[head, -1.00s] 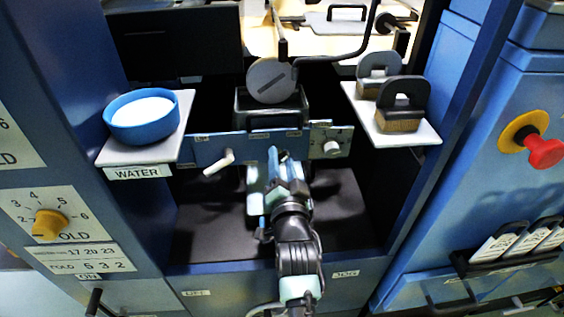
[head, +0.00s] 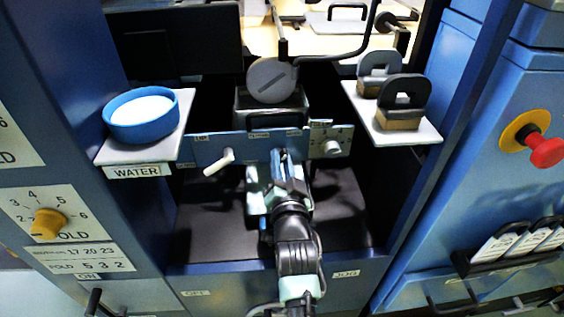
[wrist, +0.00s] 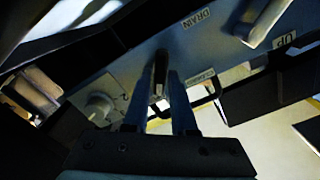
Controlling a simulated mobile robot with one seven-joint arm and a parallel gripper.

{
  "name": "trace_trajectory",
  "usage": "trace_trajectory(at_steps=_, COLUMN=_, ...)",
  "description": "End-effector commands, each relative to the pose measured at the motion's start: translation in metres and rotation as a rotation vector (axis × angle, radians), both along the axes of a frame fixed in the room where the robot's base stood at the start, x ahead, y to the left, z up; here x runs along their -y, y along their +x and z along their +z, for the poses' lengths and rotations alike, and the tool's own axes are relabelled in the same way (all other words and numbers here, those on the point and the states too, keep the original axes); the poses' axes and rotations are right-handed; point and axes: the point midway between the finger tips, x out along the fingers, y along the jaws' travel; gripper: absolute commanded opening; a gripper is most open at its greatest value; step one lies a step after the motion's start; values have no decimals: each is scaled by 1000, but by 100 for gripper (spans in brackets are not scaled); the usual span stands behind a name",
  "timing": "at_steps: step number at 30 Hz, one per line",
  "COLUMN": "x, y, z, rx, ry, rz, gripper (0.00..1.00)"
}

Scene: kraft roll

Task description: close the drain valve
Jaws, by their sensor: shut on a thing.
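A blue valve panel (head: 240,147) spans the middle of the head view. I take this lever to be the drain valve's handle. My gripper (wrist: 165,90) has its two fingers either side of the lever's end and is shut on it. The head view shows my gripper (head: 282,157) at the middle of the panel, pointing away from the camera. The lever is mostly hidden there by the fingers, so its exact angle is hard to tell.
A white handle (head: 219,162) sticks out left of my gripper, and a round knob (head: 332,147) sits right. A metal tank (head: 290,103) is behind the panel. A blue water bowl (head: 141,117) and two dark-handled blocks (head: 400,108) stand on side shelves.

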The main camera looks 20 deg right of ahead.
Motion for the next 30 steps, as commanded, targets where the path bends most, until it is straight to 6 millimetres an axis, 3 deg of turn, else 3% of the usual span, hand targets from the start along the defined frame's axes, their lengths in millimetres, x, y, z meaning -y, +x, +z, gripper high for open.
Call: trace_trajectory(at_steps=30, x=-6, y=2, z=1, rx=-264, ry=-917, rz=0, gripper=0)
